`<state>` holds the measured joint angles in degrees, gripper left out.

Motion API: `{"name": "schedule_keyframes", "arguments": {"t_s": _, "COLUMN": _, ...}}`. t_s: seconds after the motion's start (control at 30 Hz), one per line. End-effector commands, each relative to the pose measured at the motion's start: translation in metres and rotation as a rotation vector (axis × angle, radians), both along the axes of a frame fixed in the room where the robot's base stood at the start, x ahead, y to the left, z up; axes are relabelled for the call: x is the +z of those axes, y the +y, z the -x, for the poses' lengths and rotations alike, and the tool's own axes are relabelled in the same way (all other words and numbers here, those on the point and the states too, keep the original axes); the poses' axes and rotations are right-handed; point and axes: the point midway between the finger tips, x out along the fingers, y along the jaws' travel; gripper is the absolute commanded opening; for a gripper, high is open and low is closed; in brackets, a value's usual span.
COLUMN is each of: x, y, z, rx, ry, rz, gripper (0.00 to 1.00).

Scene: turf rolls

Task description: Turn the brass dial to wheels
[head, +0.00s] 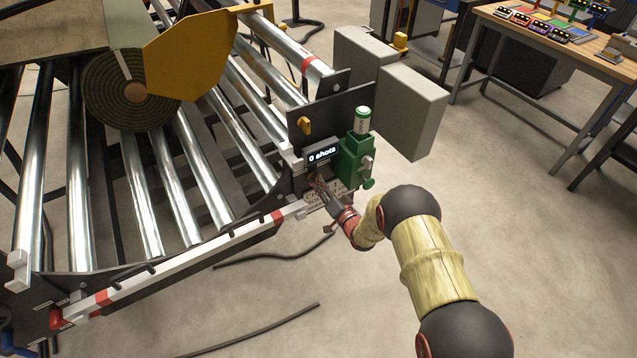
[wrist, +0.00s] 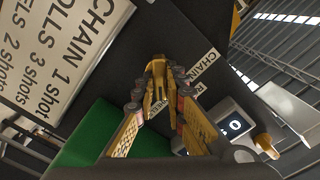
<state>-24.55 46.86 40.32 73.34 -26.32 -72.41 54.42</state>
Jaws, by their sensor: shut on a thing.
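The brass dial (wrist: 158,72) shows in the wrist view between the tips of my gripper (wrist: 160,90), which is shut on it. It sits on a dark panel, with a CHAIN label (wrist: 199,73) to its right and a partly hidden WHEELS label (wrist: 151,106) below it, seen between the fingers. I cannot tell which label the dial points to. In the head view my gripper (head: 321,187) reaches the panel just below the display (head: 322,155), which reads "0 shots". The dial is hidden there.
A sign (wrist: 62,50) lists chain 1 shot, rolls 3 shots, wheels 2 shots. The roller conveyor (head: 185,190) fills the left. Open floor lies front and right.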

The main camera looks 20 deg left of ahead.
Motion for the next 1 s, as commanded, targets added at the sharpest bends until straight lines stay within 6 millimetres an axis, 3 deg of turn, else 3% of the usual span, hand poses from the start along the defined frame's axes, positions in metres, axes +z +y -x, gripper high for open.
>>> {"name": "schedule_keyframes", "arguments": {"t_s": 0.2, "x": -0.001, "y": -0.001, "z": 0.0, "rx": -0.001, "ry": 0.002, "rz": 0.0, "gripper": 0.0}}
{"name": "schedule_keyframes", "arguments": {"t_s": 0.23, "x": -0.001, "y": -0.001, "z": 0.0, "rx": -0.001, "ry": 0.002, "rz": 0.0, "gripper": 0.14}}
{"name": "schedule_keyframes", "arguments": {"t_s": 0.53, "x": 0.0, "y": 0.0, "z": 0.0, "rx": -0.001, "ry": 0.0, "rz": 0.001, "gripper": 0.3}}
{"name": "schedule_keyframes", "arguments": {"t_s": 0.83, "x": 0.0, "y": -0.001, "z": 0.001, "rx": -0.001, "ry": 0.0, "rz": 0.001, "gripper": 0.3}}
{"name": "schedule_keyframes", "arguments": {"t_s": 1.0, "x": 0.0, "y": -0.014, "z": 0.011, "rx": -0.001, "ry": 0.001, "rz": 0.002, "gripper": 0.3}}
